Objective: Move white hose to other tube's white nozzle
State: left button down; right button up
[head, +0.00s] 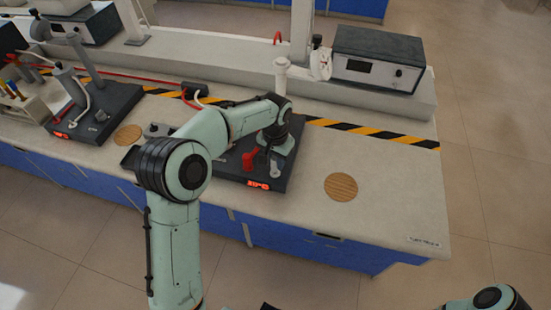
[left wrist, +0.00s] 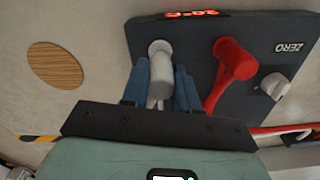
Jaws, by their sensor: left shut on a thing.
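My left gripper (left wrist: 161,90) has its blue fingers on both sides of a white cylindrical hose end (left wrist: 161,76). It is shut on this white hose, whose end is at a pale nozzle (left wrist: 159,47) on a dark base (left wrist: 226,32). I cannot tell whether the hose is still seated on that nozzle. A red hose end (left wrist: 232,62) sits beside it on the same base. In the head view my left gripper (head: 270,143) is over the dark base (head: 232,180), partly hidden by my arm. A white upright tube (head: 282,78) rises behind it.
Another dark base (head: 118,104) with grey tubes and a white hose (head: 86,104) stands at the left. Round wooden discs (head: 341,187) lie on the bench. A grey instrument box (head: 377,58) is on the back ledge.

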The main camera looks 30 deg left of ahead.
pick_arm(q)
jog(key=shift+f+b, duration=0.4)
jog(key=shift+f, duration=0.65)
pick_arm(e)
jog(key=shift+s+f, duration=0.25)
jog(key=shift+f, duration=0.2)
dwell(0.3)
pick_arm(q)
jog(key=shift+c, duration=1.9)
grip_release()
jog(key=shift+r+p, duration=2)
jog(key=shift+r, duration=1.55)
jog(key=shift+f, duration=0.1)
pick_arm(e)
jog(key=w+r, duration=0.2)
jog(key=r, duration=0.1)
jog(key=w+r, duration=0.1)
jog(key=r, duration=0.1)
